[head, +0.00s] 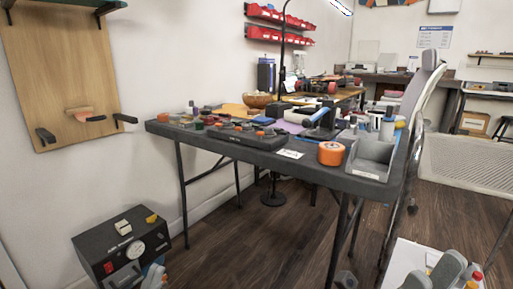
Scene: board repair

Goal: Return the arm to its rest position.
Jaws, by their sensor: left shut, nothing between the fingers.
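My left gripper (154,273) seems to show only as a small blue-grey piece at the bottom edge, at the lower left. It is shut and empty, in front of the black box and well below the table top. Most of both arms is out of view.
A dark folding table (345,183) holds a grey tray (371,158), an orange tape roll (331,153) and many small parts. A black box with a dial (122,250) sits at the lower left. Bare wooden floor (235,255) lies between the box and the table legs.

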